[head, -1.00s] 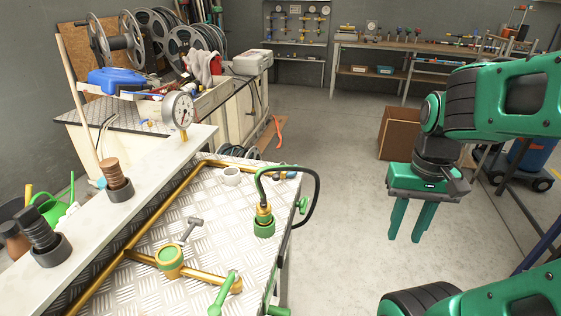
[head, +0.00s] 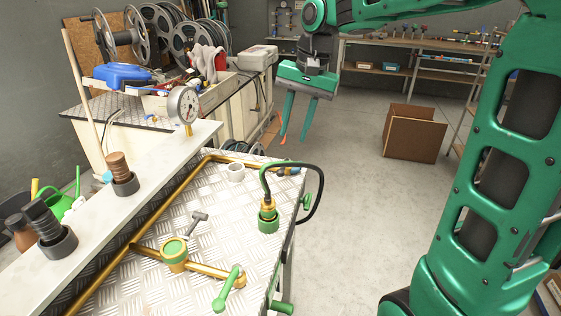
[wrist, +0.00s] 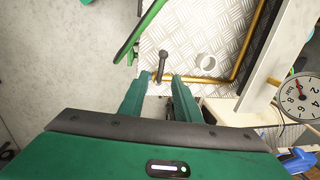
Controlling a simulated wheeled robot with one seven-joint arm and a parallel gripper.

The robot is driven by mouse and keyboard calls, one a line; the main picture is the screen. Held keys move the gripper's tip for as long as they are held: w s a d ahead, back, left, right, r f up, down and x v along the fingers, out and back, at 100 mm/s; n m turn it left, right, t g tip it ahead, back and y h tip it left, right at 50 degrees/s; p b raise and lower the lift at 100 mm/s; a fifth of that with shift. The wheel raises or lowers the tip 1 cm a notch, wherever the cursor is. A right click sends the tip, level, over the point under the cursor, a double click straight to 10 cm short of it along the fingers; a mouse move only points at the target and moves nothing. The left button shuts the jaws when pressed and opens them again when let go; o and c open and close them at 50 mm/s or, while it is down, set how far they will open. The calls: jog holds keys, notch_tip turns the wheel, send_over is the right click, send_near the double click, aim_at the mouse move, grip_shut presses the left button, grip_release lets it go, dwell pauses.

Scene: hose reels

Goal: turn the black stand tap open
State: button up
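In the head view, what appears to be the same tap (head: 287,171) sits at the far right corner of the metal bench, partly behind a hose loop. My gripper (head: 294,138) hangs fingers down beyond that corner, above it and apart from it. In the wrist view my gripper (wrist: 163,77) is open, with nothing held. How far the tap's handle is turned is unclear.
A green fitting with a hose loop (head: 316,205) stands nearer. A grey lever (head: 196,222), brass pipes (head: 210,270) and a pressure gauge (head: 184,105) are around the bench. The floor to the right is clear up to a cardboard box (head: 412,132).

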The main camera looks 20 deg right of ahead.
aim_at(282, 166)
jog(key=f, duration=0.3)
jog(key=w+a+f, duration=0.1)
jog(key=f, duration=0.3)
jog(key=a+f, duration=0.1)
jog(key=f, duration=0.2)
jog(key=shift+w+f, duration=0.25)
jog(key=shift+w, duration=0.1)
grip_shut()
jog(key=shift+a, duration=0.15)
